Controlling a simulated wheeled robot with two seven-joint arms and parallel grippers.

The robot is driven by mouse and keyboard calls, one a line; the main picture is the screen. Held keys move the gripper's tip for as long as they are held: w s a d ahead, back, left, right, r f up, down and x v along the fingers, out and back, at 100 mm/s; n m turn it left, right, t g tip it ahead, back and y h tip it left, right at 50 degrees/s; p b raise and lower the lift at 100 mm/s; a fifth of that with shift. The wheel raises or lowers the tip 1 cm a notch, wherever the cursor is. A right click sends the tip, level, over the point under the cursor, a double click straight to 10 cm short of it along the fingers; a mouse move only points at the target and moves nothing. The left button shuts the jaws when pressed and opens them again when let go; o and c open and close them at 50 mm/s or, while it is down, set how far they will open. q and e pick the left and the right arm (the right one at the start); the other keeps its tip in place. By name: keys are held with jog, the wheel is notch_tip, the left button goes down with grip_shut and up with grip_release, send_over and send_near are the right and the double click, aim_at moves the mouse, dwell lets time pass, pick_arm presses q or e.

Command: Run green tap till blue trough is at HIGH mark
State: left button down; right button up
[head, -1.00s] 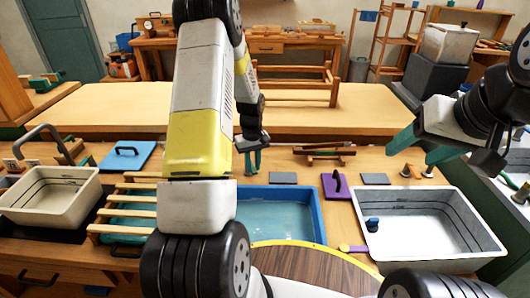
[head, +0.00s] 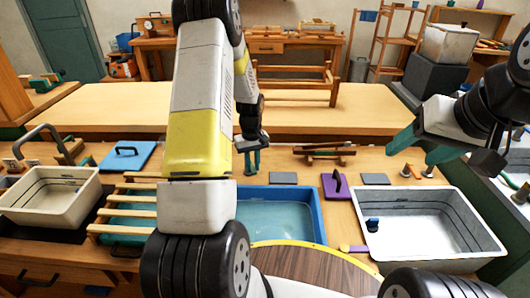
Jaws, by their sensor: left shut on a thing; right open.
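The blue trough (head: 318,222) stands at the middle of the bench with water in it; my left arm covers its left part. Its level marks cannot be read. My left gripper (head: 251,163) is behind the trough's back edge, shut on a green thing that looks like the green tap (head: 248,158); the arm hides most of it. My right gripper (head: 418,147) is open and empty, with teal fingers, above the back of the grey trough at the right.
A grey trough (head: 480,232) with dark lines inside stands at the right. A cream basin (head: 85,200) stands at the left beside a slatted wooden rack (head: 128,203). A blue lid (head: 128,157) and a purple board (head: 336,188) lie on the bench.

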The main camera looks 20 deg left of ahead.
pick_arm(q)
jog(key=a+m, duration=0.1)
jog(key=m, duration=0.1)
jog(key=s+a+m, duration=0.1)
jog(key=m, duration=0.1)
jog(key=shift+a+m, duration=0.1)
jog(key=shift+m, duration=0.2)
jog(key=c, duration=1.3)
grip_release()
jog(key=shift+r, duration=3.9)
jog(key=shift+r, duration=0.1)
